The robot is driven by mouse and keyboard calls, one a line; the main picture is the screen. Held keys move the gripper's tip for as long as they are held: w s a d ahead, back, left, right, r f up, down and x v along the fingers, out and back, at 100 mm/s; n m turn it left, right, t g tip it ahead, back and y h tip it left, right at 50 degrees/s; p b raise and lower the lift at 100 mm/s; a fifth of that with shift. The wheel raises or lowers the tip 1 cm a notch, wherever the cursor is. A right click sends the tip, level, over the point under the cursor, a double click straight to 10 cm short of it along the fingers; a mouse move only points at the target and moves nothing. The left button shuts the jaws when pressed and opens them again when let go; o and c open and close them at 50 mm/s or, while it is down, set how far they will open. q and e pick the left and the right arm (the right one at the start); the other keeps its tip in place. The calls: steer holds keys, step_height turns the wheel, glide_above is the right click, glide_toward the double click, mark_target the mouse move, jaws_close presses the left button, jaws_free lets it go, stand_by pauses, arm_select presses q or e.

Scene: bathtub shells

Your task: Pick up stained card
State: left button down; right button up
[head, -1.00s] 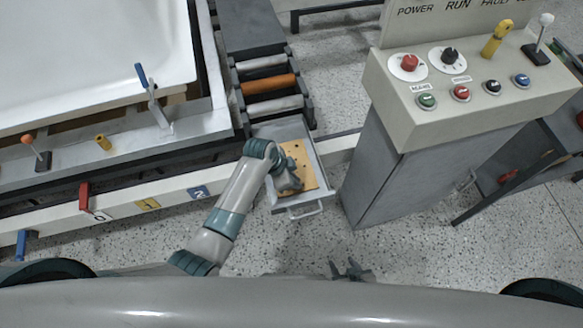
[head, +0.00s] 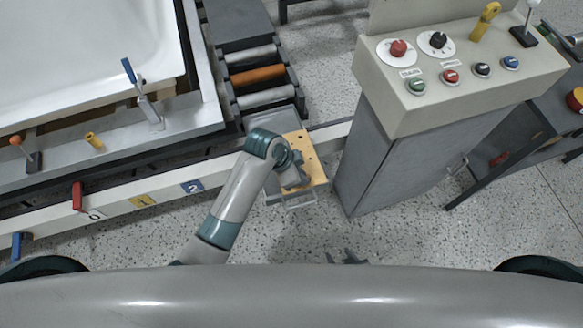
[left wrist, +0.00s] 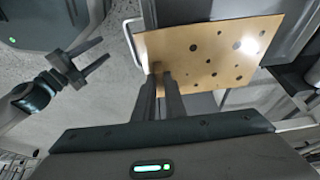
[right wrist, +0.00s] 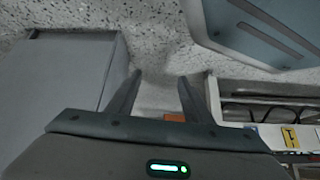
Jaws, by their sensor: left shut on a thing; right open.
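The stained card (head: 313,158) is a tan sheet with dark round spots. It also shows in the left wrist view (left wrist: 205,58), where its near edge lies between the fingers. My left gripper (head: 298,186) is shut on the card's edge, and the card is above the open drawer (head: 300,201), covering most of it. In the left wrist view the left fingers (left wrist: 163,84) point at the card. My right gripper (head: 347,258) is open and empty, low near my body; it also shows in the right wrist view (right wrist: 158,85).
A control console (head: 440,110) with knobs and buttons stands right of the drawer. A roller conveyor (head: 258,76) and a bathtub frame (head: 190,120) with levers are at the left. Speckled floor (head: 420,235) is free in front.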

arm_select(q)
steer(key=s+d+r, duration=0.3)
steer(key=s, duration=0.1)
steer(key=shift+s, duration=0.15)
arm_select(e)
steer(key=shift+w+r, duration=0.15)
steer(key=shift+w, duration=0.65)
arm_select(q)
steer(key=shift+r, duration=0.1)
